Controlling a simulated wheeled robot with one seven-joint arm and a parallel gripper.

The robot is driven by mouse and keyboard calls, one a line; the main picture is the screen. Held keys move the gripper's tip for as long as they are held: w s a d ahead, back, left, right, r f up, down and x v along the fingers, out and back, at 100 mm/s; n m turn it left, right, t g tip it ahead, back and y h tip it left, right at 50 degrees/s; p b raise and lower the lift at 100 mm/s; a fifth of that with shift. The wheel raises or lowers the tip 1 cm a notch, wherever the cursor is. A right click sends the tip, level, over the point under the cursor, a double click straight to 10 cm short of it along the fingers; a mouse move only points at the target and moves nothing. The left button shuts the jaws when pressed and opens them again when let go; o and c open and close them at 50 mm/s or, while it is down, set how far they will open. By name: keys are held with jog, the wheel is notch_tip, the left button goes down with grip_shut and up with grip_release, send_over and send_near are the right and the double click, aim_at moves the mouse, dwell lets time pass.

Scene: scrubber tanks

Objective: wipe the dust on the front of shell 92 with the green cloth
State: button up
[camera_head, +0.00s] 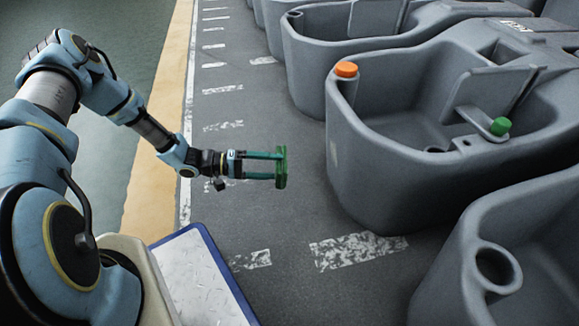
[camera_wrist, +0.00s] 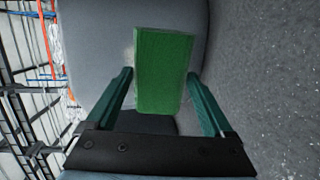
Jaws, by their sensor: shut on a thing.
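My gripper (camera_head: 281,166) is shut on the green cloth (camera_head: 281,178), a flat green pad standing upright at its fingertips. In the wrist view the cloth (camera_wrist: 164,70) sits between the fingers of my gripper (camera_wrist: 160,88) and hides part of the grey surface behind it. The grey shell (camera_head: 380,180) with the orange cap stands to the right of the cloth, with a clear gap between them. A pale dusty patch (camera_head: 333,150) shows on its rounded front. In the wrist view a pale patch (camera_wrist: 129,55) shows just left of the cloth. I cannot read a number 92 on this shell.
Another grey shell (camera_head: 500,250) stands at the near right, and more stand behind. The dark floor (camera_head: 280,220) with worn white markings is clear between my arm and the shells.

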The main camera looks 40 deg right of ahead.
jog(key=s+d+n+t+h+b, duration=0.1)
jog(key=d+n+t+h+b, duration=0.1)
jog(key=d, duration=1)
jog(key=shift+s+d+r+h+b, duration=0.15)
jog(key=shift+s+d+h+b, duration=0.15)
jog(key=shift+h+b, duration=0.55)
jog(key=shift+p+x, duration=0.3)
jog(key=shift+x, duration=0.75)
jog(key=shift+a, duration=0.1)
jog(key=s+p, duration=0.1)
jog(key=s+a+p, duration=0.1)
jog(key=shift+r+p, duration=0.2)
jog(key=shift+p, duration=0.1)
jog(key=shift+s+a+f+p, duration=0.15)
jog(key=shift+s+a+p, duration=0.1)
jog(key=shift+s+p, duration=0.3)
jog(key=shift+s+a+p, duration=0.15)
jog(key=shift+s+p, duration=0.4)
jog(key=shift+s+a+p, duration=0.15)
jog(key=shift+s+p, duration=0.35)
jog(key=shift+s+a+p, duration=0.2)
jog(key=shift+s+p, duration=0.35)
jog(key=shift+s, duration=0.1)
